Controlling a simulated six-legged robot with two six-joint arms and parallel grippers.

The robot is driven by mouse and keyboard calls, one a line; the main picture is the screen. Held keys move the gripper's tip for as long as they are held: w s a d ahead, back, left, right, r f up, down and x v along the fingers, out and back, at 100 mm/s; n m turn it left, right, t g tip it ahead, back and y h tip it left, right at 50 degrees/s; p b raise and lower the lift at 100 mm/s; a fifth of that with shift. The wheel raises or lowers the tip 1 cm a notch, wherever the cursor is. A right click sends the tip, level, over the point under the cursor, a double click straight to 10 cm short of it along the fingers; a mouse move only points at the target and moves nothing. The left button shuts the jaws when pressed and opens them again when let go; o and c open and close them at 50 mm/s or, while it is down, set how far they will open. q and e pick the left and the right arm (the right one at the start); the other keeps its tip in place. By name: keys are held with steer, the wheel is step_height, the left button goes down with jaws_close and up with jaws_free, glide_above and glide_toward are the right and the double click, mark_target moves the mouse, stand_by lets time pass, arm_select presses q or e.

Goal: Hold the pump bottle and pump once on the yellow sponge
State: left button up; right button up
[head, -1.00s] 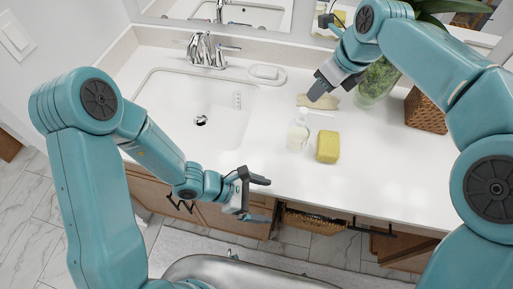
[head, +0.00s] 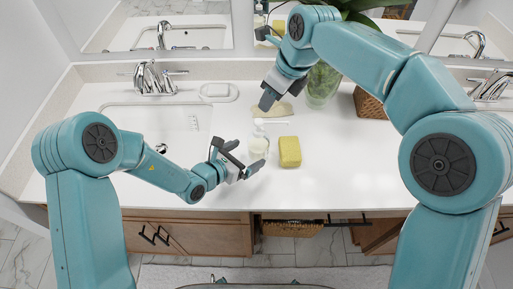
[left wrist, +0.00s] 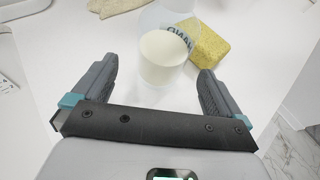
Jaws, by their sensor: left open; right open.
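The clear pump bottle (head: 260,146) with white contents stands on the counter, left of the yellow sponge (head: 290,151). In the left wrist view, the bottle (left wrist: 163,55) shows between and just ahead of my open left fingertips, with the sponge (left wrist: 210,45) behind it to the right. My left gripper (head: 246,157) is open and level with the bottle, partly covering its near side in the head view. I see no grip on it. My right gripper (head: 268,102) is open, above and behind the bottle, pointing down; its fingers look close together from this angle.
A tan cloth (head: 272,112) lies behind the bottle. A green plant in a glass vase (head: 321,86) and a wicker basket (head: 369,103) stand at the back right. The sink (head: 150,125) is at the left. The counter right of the sponge is clear.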

mark_target(257, 149)
arm_select(q)
steer(key=x, duration=0.5)
steer(key=shift+w+d+f, duration=0.1)
steer(key=shift+w+d, duration=0.05)
steer(key=shift+d, duration=0.15)
steer(key=shift+w+d+f, duration=0.1)
steer(key=shift+w+f, duration=0.05)
steer(key=shift+w, duration=0.15)
steer(key=shift+s, duration=0.1)
steer(key=shift+d, duration=0.1)
steer(key=c, duration=1.1)
steer(key=shift+c, duration=1.2)
